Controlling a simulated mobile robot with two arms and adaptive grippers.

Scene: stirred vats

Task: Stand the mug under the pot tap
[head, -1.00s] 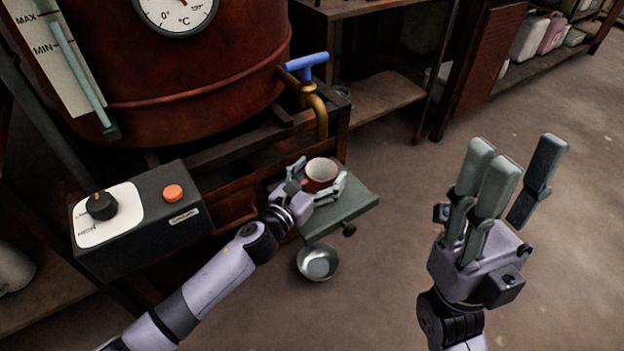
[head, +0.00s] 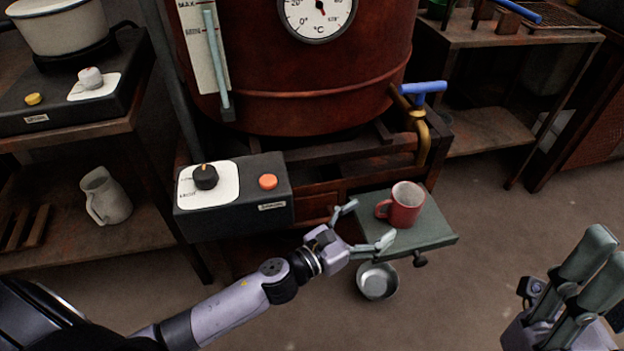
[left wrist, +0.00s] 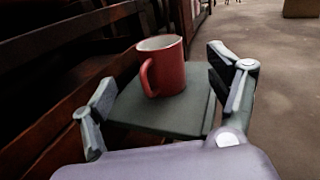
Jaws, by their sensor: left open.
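The red mug (head: 404,208), pale inside, stands upright on a small grey-green shelf (head: 432,238) with its handle towards my left gripper. The mug also shows in the left wrist view (left wrist: 171,72), between and beyond the fingers. The pot tap, a brass spout (head: 423,140) with a blue lever (head: 424,87), sticks out of the large red-brown pot (head: 300,85) above the shelf. I cannot tell whether the mug is exactly beneath the spout. My left gripper (head: 367,224) is open and empty, just left of the mug, apart from it. My right gripper (head: 585,285) is partly cut off at lower right.
A metal bowl (head: 377,281) is below the shelf. A black control box (head: 240,197) with a knob and orange button stands left of the shelf. A white jug (head: 105,195) stands on a rack at left. The floor at right is open.

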